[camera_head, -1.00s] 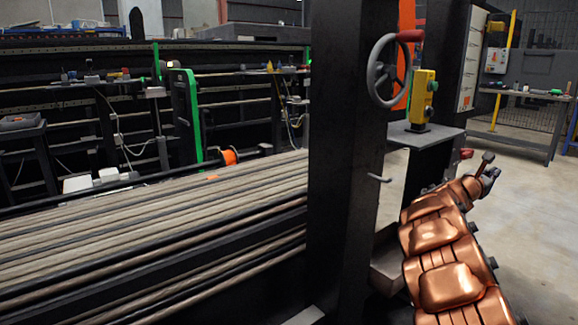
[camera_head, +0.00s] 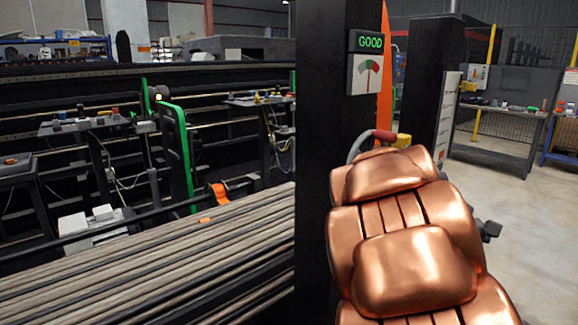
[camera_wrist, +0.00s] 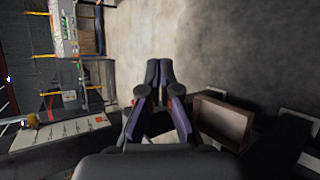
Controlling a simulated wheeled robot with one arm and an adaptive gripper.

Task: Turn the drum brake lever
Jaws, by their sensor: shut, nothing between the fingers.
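The drum brake lever cannot be clearly made out in either view now. A grey handwheel (camera_head: 357,147) with a red grip (camera_head: 384,136) shows on the black post, mostly hidden behind my copper-coloured arm. In the wrist view my gripper (camera_wrist: 158,66) is shut and empty, its two dark fingers together, with grey floor beyond the tips. In the head view the arm hides most or all of the gripper.
Long rods (camera_head: 170,260) lie at left. A bench (camera_head: 500,145) stands at back right. A brown-edged open box (camera_wrist: 222,122) is right of my gripper. Floor (camera_head: 510,210) at right is clear.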

